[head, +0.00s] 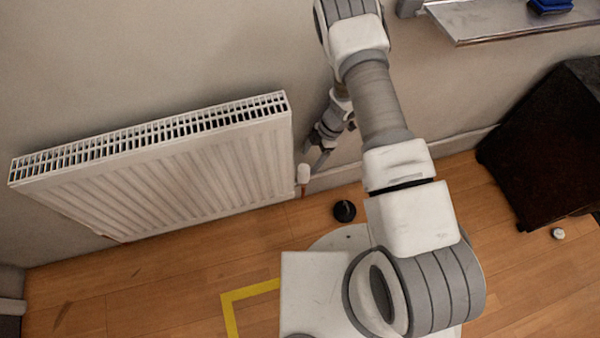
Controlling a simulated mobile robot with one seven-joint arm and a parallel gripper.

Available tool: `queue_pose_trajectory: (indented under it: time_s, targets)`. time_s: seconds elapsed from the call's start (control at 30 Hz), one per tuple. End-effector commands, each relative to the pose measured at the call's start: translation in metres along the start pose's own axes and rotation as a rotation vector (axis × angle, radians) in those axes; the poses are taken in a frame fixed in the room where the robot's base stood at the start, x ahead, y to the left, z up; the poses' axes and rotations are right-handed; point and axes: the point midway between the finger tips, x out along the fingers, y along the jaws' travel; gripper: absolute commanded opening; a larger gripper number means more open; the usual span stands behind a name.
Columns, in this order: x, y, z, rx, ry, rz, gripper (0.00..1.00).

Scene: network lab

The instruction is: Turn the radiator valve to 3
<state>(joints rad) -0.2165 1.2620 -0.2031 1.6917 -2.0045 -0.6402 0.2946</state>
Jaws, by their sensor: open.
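A white panel radiator (160,165) hangs on the wall at the left in the head view. Its white valve head (303,173) sits by the radiator's lower right corner, above a short copper-coloured pipe. The number on the valve is too small to read. My gripper (311,160) is open and points down, just above and beside the valve. Its fingers look close to the valve head, but I cannot tell whether they touch it. My arm links hide part of the wall behind.
A black round object (344,211) lies on the wooden floor near my base. A dark cabinet (550,140) stands at the right, with a small white item (558,233) beside it. A shelf (500,20) with a blue object (550,6) is at the upper right. Yellow tape (232,305) marks the floor.

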Motion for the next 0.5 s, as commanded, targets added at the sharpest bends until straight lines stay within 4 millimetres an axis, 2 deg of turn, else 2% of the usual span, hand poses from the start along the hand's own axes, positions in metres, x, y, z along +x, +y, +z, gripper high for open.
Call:
queue_pose_trajectory:
  time_s: [0.03, 0.2, 0.33, 0.5]
  targets:
    - [0.014, -0.001, 0.001, 0.001, 0.003, -0.002, 0.80]
    - [0.050, -0.001, 0.001, 0.001, 0.002, -0.001, 0.80]
    - [0.073, 0.000, 0.001, 0.000, 0.002, 0.000, 0.80]
    - [0.092, 0.000, 0.000, 0.000, 0.002, 0.000, 0.80]
